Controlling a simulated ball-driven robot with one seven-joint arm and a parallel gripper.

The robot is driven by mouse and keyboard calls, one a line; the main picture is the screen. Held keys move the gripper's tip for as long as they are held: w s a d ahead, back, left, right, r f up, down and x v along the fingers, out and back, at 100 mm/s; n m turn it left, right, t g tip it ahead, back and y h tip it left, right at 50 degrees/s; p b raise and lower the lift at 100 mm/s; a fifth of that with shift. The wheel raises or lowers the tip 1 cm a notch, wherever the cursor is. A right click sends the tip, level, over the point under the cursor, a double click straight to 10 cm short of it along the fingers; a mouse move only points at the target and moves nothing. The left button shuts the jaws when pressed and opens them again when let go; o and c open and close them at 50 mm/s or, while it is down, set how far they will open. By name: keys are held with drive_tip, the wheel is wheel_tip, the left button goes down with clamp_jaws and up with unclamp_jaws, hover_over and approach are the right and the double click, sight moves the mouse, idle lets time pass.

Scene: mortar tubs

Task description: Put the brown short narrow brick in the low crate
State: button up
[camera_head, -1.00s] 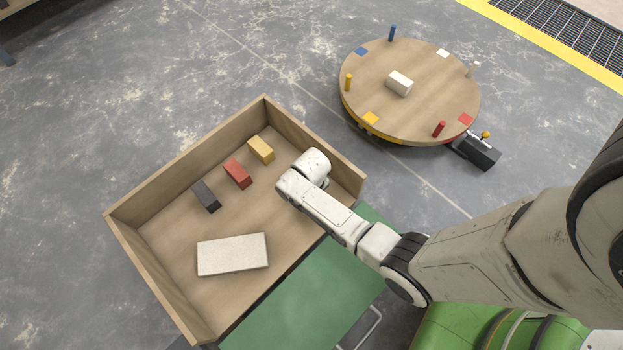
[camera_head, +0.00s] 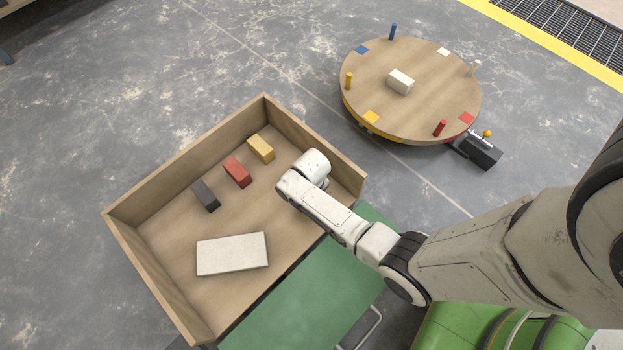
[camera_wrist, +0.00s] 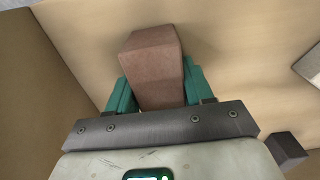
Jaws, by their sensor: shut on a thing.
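The brown short narrow brick (camera_wrist: 152,62) is between the teal fingers of my gripper (camera_wrist: 157,85) in the wrist view. My gripper is shut on it. In the head view the brick and the fingers are hidden beneath my wrist, which is over the right part of the wooden low crate (camera_head: 150,197). The crate's pale floor and a side wall (camera_wrist: 35,85) also show around the brick in the wrist view. I cannot tell whether the brick touches the floor.
In the crate stand a yellow brick (camera_head: 261,149), a red brick (camera_head: 238,172), a dark grey brick (camera_head: 206,195) and a white slab (camera_head: 232,254). A round turntable (camera_head: 420,70) with pegs and a white block (camera_head: 401,81) stands behind right. A green surface (camera_head: 305,300) borders the crate's front.

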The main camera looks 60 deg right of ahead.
drive_tip(key=o, duration=1.4)
drive_tip(key=shift+o, duration=0.2)
wheel_tip(320, 180, up, 11)
drive_tip(key=p, duration=0.6)
drive_tip(key=shift+f, duration=0.1)
drive_tip(key=s+a+r+n+t, duration=0.1)
drive_tip(key=s+a+r, duration=0.2)
drive_tip(key=s+r, duration=0.45)
drive_tip(key=s+a+r+n, duration=0.15)
drive_tip(key=s+r, duration=0.35)
drive_tip(key=r, duration=0.5)
wheel_tip(320, 180, up, 31)
drive_tip(key=a+p, duration=0.1)
drive_tip(key=p, duration=2.9)
drive_tip(key=shift+f+m+p, duration=0.15)
drive_tip(key=shift+m+p, duration=0.2)
drive_tip(key=shift+p, duration=0.05)
